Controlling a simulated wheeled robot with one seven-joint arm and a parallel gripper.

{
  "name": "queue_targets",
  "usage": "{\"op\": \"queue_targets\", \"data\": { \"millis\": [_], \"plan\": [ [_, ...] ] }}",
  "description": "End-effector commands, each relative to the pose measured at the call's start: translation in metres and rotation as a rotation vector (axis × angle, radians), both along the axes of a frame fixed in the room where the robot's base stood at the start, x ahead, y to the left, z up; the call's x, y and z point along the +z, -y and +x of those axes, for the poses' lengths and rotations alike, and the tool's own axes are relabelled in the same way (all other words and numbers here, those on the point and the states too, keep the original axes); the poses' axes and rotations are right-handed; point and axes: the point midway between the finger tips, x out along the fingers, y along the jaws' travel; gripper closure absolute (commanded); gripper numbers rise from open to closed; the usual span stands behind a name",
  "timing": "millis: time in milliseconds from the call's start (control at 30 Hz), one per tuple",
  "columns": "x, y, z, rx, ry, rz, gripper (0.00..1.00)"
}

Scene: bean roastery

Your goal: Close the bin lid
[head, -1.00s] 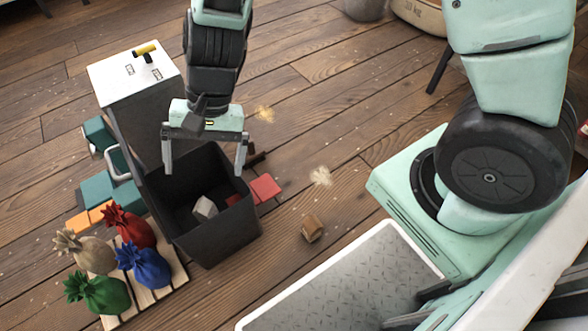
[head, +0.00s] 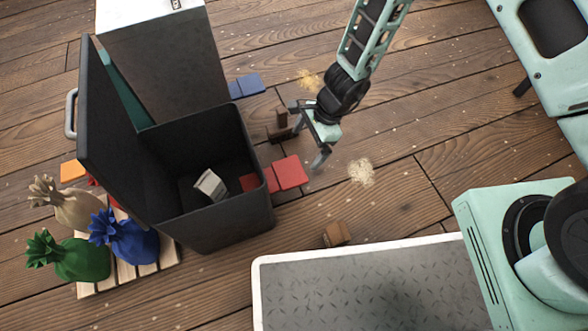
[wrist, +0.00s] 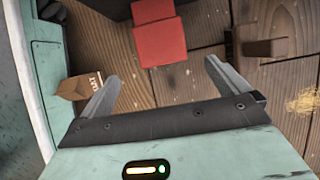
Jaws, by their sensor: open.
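The dark grey bin (head: 225,228) stands open on the wood floor in the head view. Its lid (head: 120,140) is tilted up on the left side, with a light grey handle (head: 71,113) on its outer face. A small pale block (head: 210,185) and a red piece lie inside the bin. My gripper (head: 307,136) is right of the bin, apart from it and the lid, with jaws spread and empty. In the wrist view my gripper (wrist: 160,80) has its two fingers wide apart over the floor, with red blocks (wrist: 158,40) beyond them.
A white-topped cabinet (head: 165,70) stands behind the bin. Cloth sacks (head: 125,238) stand on a pallet (head: 160,270) at left.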

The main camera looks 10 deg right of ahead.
Motion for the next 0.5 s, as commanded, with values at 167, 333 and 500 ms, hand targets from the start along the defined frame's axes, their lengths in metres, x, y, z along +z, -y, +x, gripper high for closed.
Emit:
{"op": "queue_targets", "data": {
  "millis": [167,333,500],
  "plan": [
    [-0.043,-0.015,-0.005,0.003,-0.002,0.002,0.00],
    [-0.074,-0.027,-0.008,0.002,0.000,0.001,0.00],
    [-0.095,-0.036,-0.011,0.003,0.000,0.001,0.00]
  ]
}}
